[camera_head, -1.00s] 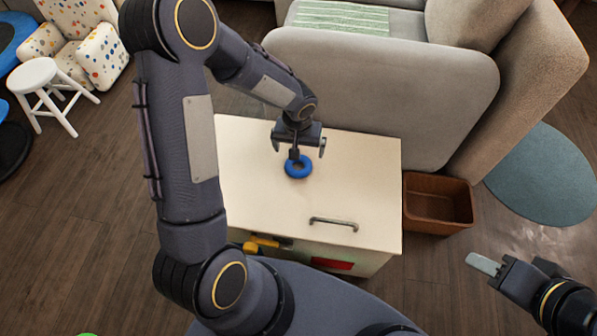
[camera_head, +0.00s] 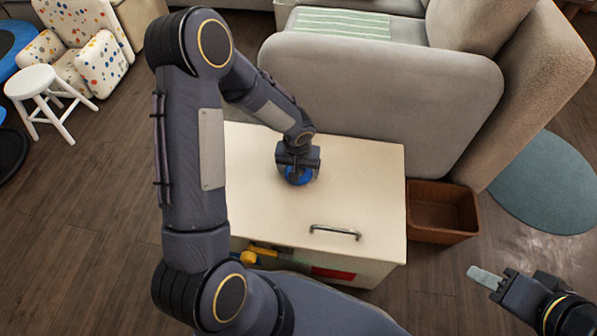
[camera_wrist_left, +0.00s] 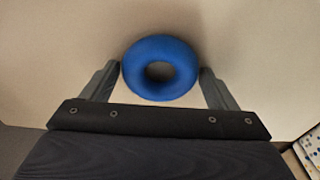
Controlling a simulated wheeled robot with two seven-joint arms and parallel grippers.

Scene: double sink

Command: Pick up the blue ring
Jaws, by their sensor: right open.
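The blue ring (camera_head: 298,179) lies flat on the pale top of a cabinet (camera_head: 370,185), partly hidden under my left gripper in the head view. My left gripper (camera_head: 298,170) is low over it. In the left wrist view, the blue ring (camera_wrist_left: 160,42) sits between the two fingertips of my left gripper (camera_wrist_left: 160,72), one on each side. Whether the fingers press on it or are just beside it is not clear. My right gripper (camera_head: 486,278) is open and empty at the lower right, away from the ring.
A metal handle (camera_head: 335,232) is on the cabinet top. A grey sofa (camera_head: 390,95) stands behind it, and a brown bin (camera_head: 441,212) stands on its right. A white stool (camera_head: 48,98) is at the left. Most of the cabinet top is clear.

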